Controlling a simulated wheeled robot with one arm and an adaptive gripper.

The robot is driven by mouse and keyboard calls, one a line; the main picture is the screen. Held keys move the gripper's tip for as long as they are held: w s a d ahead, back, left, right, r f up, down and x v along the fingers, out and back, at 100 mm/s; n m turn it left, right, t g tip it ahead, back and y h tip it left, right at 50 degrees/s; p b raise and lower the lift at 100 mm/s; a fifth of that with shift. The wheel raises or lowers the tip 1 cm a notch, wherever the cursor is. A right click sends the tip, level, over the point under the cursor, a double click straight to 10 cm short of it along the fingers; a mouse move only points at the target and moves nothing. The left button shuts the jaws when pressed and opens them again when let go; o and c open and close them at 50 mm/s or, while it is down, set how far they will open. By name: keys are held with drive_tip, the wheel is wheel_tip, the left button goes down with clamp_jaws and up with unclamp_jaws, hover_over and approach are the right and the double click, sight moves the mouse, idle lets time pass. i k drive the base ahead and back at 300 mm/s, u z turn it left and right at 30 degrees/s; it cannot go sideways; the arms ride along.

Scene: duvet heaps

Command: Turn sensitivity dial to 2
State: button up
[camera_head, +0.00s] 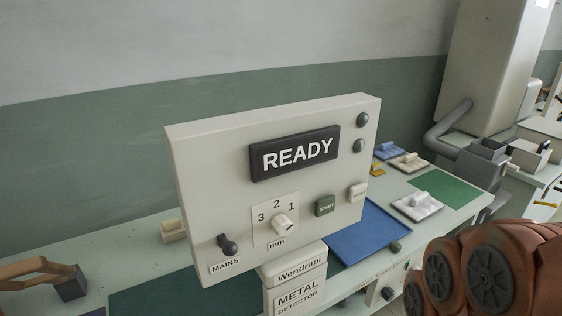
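The sensitivity dial (282,225) is a small cream knob on a pale plate, low on the front of the metal detector panel (215,165). The numbers 3, 2 and 1 run from left to right around its top, with "mm" below. The knob is too small to tell which number it points at. What looks like a tan linkage finger of my gripper (70,285), with a dark pad, shows at the lower left, well apart from the dial. The rest of the gripper is cut off by the frame, so its opening cannot be judged.
The panel has a dark READY display (295,153), a MAINS switch (228,245), a green START button (325,205) and a pale button (357,192). A blue mat (365,235) and green mat (452,188) lie behind. My reddish-brown arm joints fill the lower right.

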sight(282, 226)
drive_tip(key=z, duration=1.2)
drive_tip(key=k, duration=1.05)
drive_tip(key=u, duration=1.8)
drive_tip(key=i, duration=0.5)
